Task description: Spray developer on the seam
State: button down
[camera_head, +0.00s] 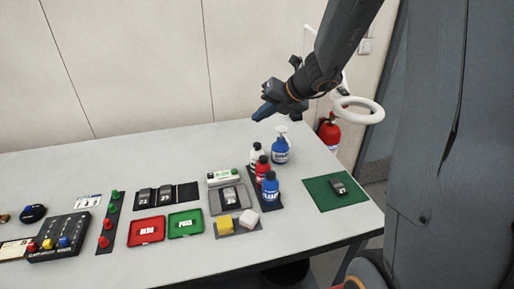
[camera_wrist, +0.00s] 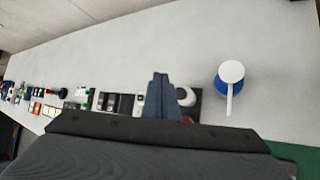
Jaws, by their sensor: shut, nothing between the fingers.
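My gripper (camera_head: 265,112) is shut and empty, above the table near its back edge, up and left of a blue spray bottle with a white trigger head (camera_head: 281,148). Three capped bottles stand in a row: white (camera_head: 257,157), red (camera_head: 262,170) and blue (camera_head: 270,190). I cannot read which holds developer.
A red tray (camera_head: 146,231) and green tray (camera_head: 185,224) lie left of the fixture. A button box (camera_head: 60,238) is at far left. A white ring (camera_head: 358,110) stands at the right, near a fire extinguisher (camera_head: 330,132).

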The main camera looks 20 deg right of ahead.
aim_at(260, 146)
notch_tip(260, 146, down, 4)
jog(key=b, duration=0.3)
jog(key=shift+b, duration=0.3)
jog(key=shift+f+b, duration=1.2)
jog(key=shift+f, duration=0.15)
jog(key=shift+f, duration=0.1)
dwell(0.5)
jog(key=shift+f, duration=0.35)
jog(key=shift+f+b, duration=0.45)
jog(key=shift+b, duration=0.1)
dwell(0.6)
dwell(0.3)
jog(key=shift+r+p, duration=0.9)
jog(key=shift+p, duration=0.15)
